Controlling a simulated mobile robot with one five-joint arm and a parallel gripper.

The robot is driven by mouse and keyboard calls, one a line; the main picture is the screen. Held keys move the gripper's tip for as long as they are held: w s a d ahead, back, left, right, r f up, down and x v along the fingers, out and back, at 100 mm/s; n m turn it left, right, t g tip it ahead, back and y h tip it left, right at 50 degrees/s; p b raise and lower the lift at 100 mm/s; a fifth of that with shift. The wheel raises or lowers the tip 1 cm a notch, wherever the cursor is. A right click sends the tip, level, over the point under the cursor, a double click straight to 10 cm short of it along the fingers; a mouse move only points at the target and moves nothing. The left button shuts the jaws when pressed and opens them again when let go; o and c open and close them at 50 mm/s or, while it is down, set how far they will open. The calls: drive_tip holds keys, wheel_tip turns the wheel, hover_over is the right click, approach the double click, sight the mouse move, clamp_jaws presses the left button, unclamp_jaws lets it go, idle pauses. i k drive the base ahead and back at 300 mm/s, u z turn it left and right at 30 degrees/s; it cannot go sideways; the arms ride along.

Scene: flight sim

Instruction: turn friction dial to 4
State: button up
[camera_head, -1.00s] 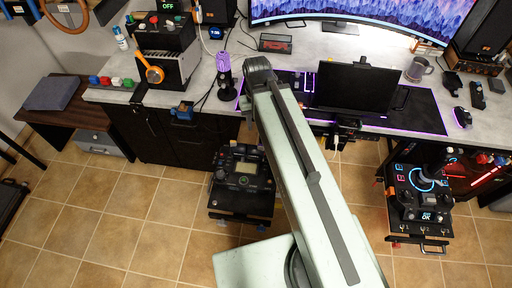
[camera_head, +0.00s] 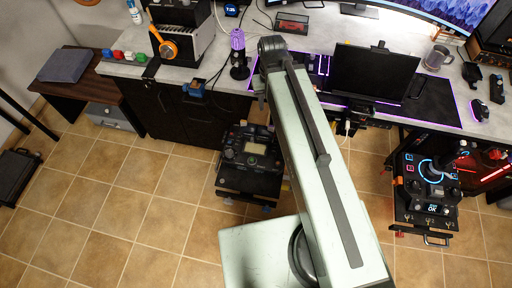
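No part marked as the friction dial can be made out at this size. A black control panel (camera_head: 250,150) with a small pale screen and several knobs stands low in front of the desk, left of my arm. Another black control panel (camera_head: 428,187) with a blue-lit ring and a stick stands low at the right. I cannot tell which unit carries the dial, and no dial number is readable. My pale green arm reaches up the middle of the view to a dark joint over the desk edge. My gripper is not visible; the arm hides what lies beyond and beneath it.
The grey desk (camera_head: 211,71) runs across the back, holding a dark monitor (camera_head: 374,75), a purple microphone (camera_head: 238,52) and orange headphones (camera_head: 168,47). A brown side table (camera_head: 95,88) stands at left. Tiled floor (camera_head: 130,200) is clear at front left.

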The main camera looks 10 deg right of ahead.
sight(229, 154)
drive_tip(key=k, duration=1.2)
drive_tip(key=i, duration=0.7)
drive_tip(key=u, duration=0.45)
